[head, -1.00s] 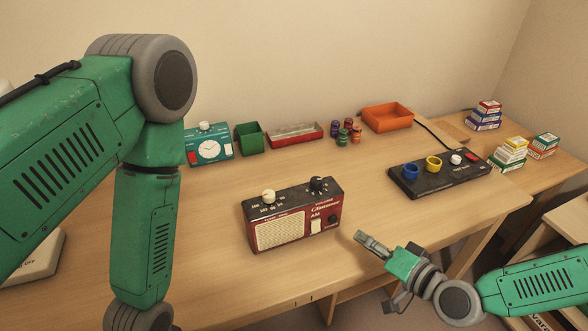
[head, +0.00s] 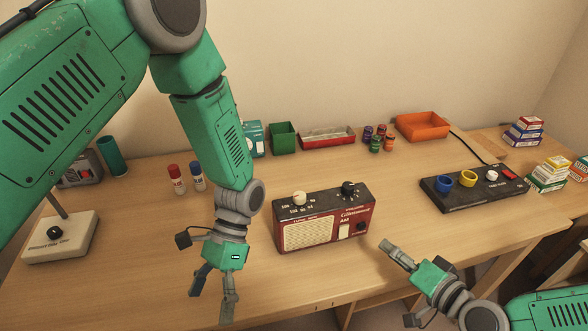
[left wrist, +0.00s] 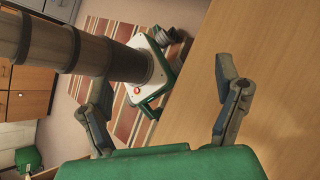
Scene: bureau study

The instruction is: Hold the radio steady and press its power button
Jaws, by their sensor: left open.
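The red radio (head: 328,243) stands upright on the desk, with a black top, a cream speaker grille, a white knob (head: 299,198) and a black knob (head: 348,188). Its front right has a pale rectangular button or switch (head: 344,231) and a small dark knob (head: 361,227); the power label is too small to read. My left gripper (head: 212,296) is open and empty, pointing down left of the radio, apart from it. Its spread fingers also show in the left wrist view (left wrist: 160,80). My right gripper (head: 386,246) is right of the radio, apart from it; its finger opening is unclear.
Glue-like bottles (head: 177,179) stand behind my left arm. A lamp base (head: 60,238) is at the left. A black control panel (head: 470,188) lies at the right. A green bin (head: 283,138) and an orange tray (head: 422,126) stand along the wall. Desk around the radio is clear.

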